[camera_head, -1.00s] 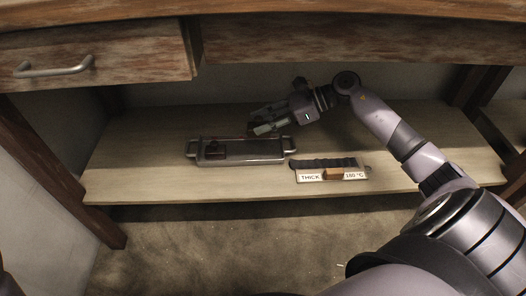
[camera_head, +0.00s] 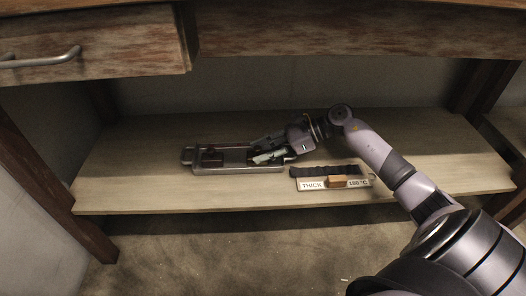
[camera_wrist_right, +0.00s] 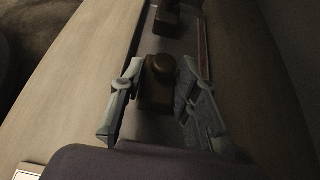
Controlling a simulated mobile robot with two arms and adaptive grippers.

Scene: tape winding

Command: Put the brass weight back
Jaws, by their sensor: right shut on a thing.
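The brass weight (camera_wrist_right: 158,68), a dark brown block with a round knob, is between the fingers of my right gripper (camera_wrist_right: 155,85) in the wrist view. Those fingers are shut on it. It is at the metal tray; whether its underside touches the tray floor I cannot tell. A second similar weight (camera_wrist_right: 167,17) is farther along the tray. In the head view, my right gripper (camera_head: 262,150) reaches in from the right, low over the right part of the tray (camera_head: 240,170). It largely hides the held weight there. The second weight (camera_head: 212,157) shows at the tray's left end.
The tray stands on a wooden shelf (camera_head: 150,190) under a drawer (camera_head: 90,50) and a beam. A label plate reading THICK and 180 °C (camera_head: 312,185) lies right of the tray, with a brown block (camera_head: 336,181) and a dark strip (camera_head: 325,170). The left shelf end is clear.

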